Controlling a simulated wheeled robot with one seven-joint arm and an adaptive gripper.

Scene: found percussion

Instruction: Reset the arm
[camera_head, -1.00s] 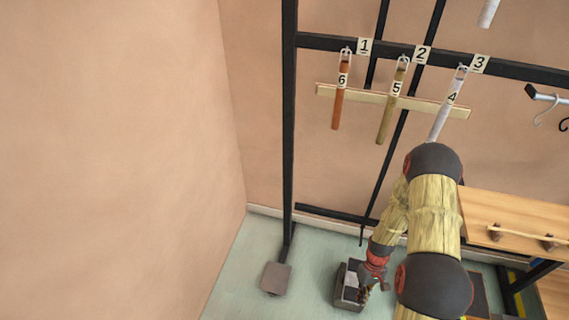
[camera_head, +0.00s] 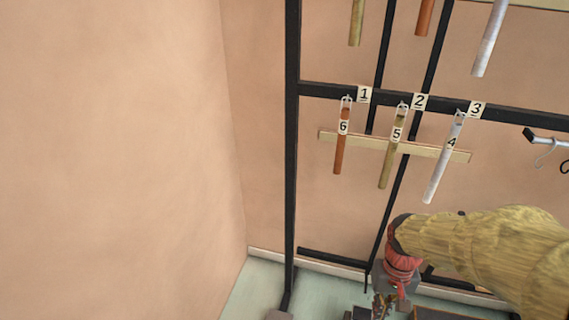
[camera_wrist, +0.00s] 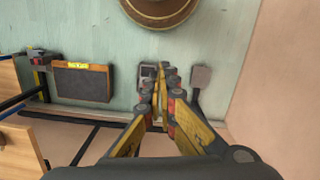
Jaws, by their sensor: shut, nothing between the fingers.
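My gripper (camera_head: 381,304) is low in the head view, in front of the lower part of the black rack (camera_head: 292,150), below the hanging tubes and apart from them. In the wrist view my gripper (camera_wrist: 162,72) points at the floor, its fingers together with nothing between them. My arm comes in from the right edge of the head view. An orange-brown tube marked 6 (camera_head: 340,150), an olive tube marked 5 (camera_head: 390,160) and a pale tube marked 4 (camera_head: 436,178) hang under the labels 1, 2 and 3.
A pale wooden bar (camera_head: 426,150) crosses behind the tubes. More tubes hang above, and a hook bracket (camera_head: 543,137) is at the right. The wrist view shows a round brown object (camera_wrist: 160,12), a dark panel (camera_wrist: 80,84) and a wooden surface (camera_wrist: 18,148). Bare wall fills the left.

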